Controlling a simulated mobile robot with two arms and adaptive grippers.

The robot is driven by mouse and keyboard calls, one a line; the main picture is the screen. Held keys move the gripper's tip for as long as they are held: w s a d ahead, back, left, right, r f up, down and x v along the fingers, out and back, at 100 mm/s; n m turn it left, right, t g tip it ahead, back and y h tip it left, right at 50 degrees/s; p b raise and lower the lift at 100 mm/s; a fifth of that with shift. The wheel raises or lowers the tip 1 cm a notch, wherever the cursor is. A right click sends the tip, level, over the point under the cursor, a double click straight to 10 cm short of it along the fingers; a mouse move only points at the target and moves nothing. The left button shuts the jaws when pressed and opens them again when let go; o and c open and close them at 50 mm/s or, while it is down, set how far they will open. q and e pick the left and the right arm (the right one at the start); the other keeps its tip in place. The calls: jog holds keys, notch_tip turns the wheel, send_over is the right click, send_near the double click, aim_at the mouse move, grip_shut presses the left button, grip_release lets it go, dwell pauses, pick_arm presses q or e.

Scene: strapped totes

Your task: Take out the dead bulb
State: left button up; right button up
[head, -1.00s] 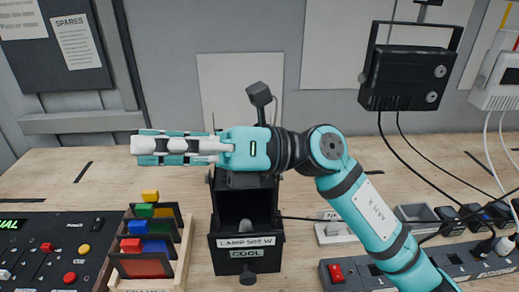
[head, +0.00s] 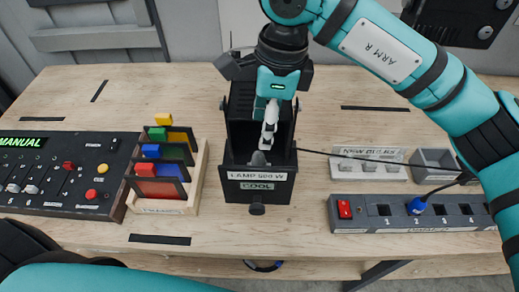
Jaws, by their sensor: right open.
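The lamp housing (head: 230,165) is an open-topped black box on the bench, labelled "LAMP 500 W" and "COOL". A grey bulb tip (head: 258,158) shows inside it, near the front; the rest of the bulb is hidden. My right gripper (head: 268,140) points down into the housing from above, its fingers just behind the bulb tip in the picture. It is open; I cannot tell whether it touches the bulb. My left gripper is not in view.
A "NEW BULBS" tray (head: 368,170) and an empty grey bin (head: 433,158) stand to the right, behind a power strip (head: 385,223) with a red switch and blue plug. A rack of coloured frames (head: 203,165) and a control panel (head: 60,170) reading MANUAL are left.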

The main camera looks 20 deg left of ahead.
aim_at(257, 152)
jog(key=f+p, duration=0.1)
jog(key=f, duration=0.2)
jog(key=a+f+p, duration=0.1)
jog(key=f, duration=0.2)
jog(key=f+p, duration=0.1)
jog(key=f, duration=0.3)
jog(key=shift+s+a+f, duration=0.1)
jog(key=shift+s+a, duration=0.05)
jog(key=shift+f, duration=0.55)
grip_shut()
jog(key=c, duration=0.6)
grip_release()
jog(key=shift+c, duration=0.2)
grip_shut()
jog(key=shift+r, duration=0.1)
jog(key=shift+r+p, duration=0.7)
jog(key=shift+r, duration=1.75)
